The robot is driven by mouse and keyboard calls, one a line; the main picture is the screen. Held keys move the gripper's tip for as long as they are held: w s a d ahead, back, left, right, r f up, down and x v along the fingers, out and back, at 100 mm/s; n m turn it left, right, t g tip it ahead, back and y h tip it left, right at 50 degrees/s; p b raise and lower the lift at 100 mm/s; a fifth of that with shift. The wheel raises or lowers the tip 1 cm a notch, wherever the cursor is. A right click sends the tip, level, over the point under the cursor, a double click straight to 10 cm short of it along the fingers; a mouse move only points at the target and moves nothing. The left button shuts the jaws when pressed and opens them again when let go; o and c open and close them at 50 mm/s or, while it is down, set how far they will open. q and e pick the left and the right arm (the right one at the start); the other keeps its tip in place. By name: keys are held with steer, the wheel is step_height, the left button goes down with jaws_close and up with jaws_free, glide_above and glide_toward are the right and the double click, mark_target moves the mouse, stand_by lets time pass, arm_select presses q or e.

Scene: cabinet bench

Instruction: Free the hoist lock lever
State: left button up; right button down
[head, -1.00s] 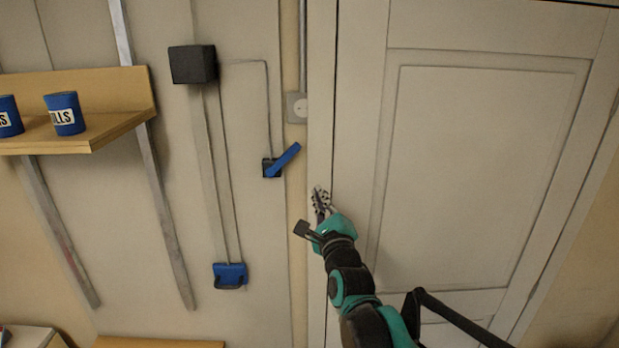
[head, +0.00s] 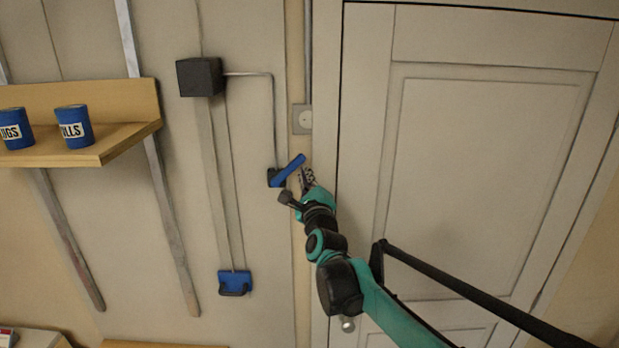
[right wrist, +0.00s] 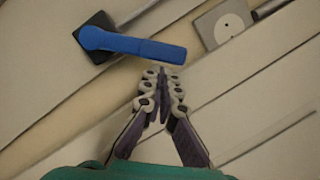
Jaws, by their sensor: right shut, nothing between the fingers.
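The hoist lock lever is a blue bar (head: 288,170) on a small black base (head: 272,178) on the wall panel, left of the door. It slants up to the right in the head view. In the right wrist view the blue lever (right wrist: 135,46) lies just beyond the fingertips, with its free end nearest them. My right gripper (head: 306,176) is shut and empty, close to the right of the lever. It also shows in the right wrist view (right wrist: 160,75); whether it touches the lever I cannot tell. My left gripper is out of view.
A black box (head: 200,77) sits above, with a cord running down to a blue handle block (head: 235,283). A grey wall plate (head: 301,119) is above the lever. A wooden shelf (head: 118,145) at left holds two blue cans. A panelled door (head: 480,180) fills the right.

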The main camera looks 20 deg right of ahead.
steer(key=shift+r, duration=0.15)
steer(key=shift+a+r+n, duration=0.15)
steer(key=shift+n, duration=0.25)
